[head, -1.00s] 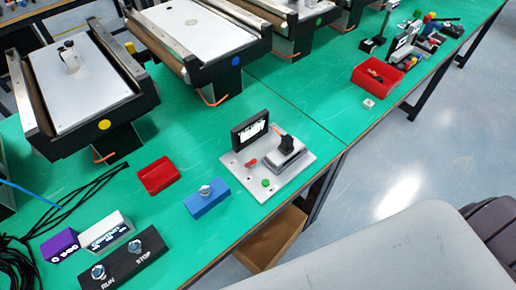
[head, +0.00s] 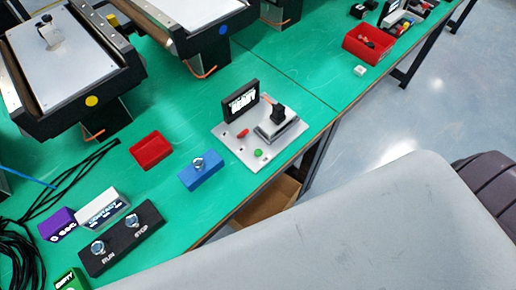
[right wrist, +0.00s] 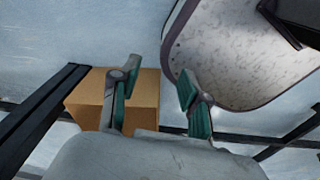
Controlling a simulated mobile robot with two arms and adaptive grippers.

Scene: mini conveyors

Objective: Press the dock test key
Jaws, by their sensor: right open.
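A light grey dock plate (head: 240,149) lies on the green bench in the head view. It carries a dark upright display (head: 242,101) with white lettering, a red key (head: 242,133), a green key (head: 258,153) and a grey block with a black knob (head: 278,117). I cannot tell by a label which key is the test key. My right gripper (right wrist: 155,98) is open and empty in the right wrist view, above the floor and a cardboard box. It does not show in the head view. My left gripper is in neither view.
A blue box with a silver button (head: 202,172), a red tray (head: 152,151) and a black RUN/STOP box (head: 122,240) stand left of the dock. Mini conveyors (head: 75,65) line the back. The cardboard box (right wrist: 143,105) sits below the bench. Black cables lie at left.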

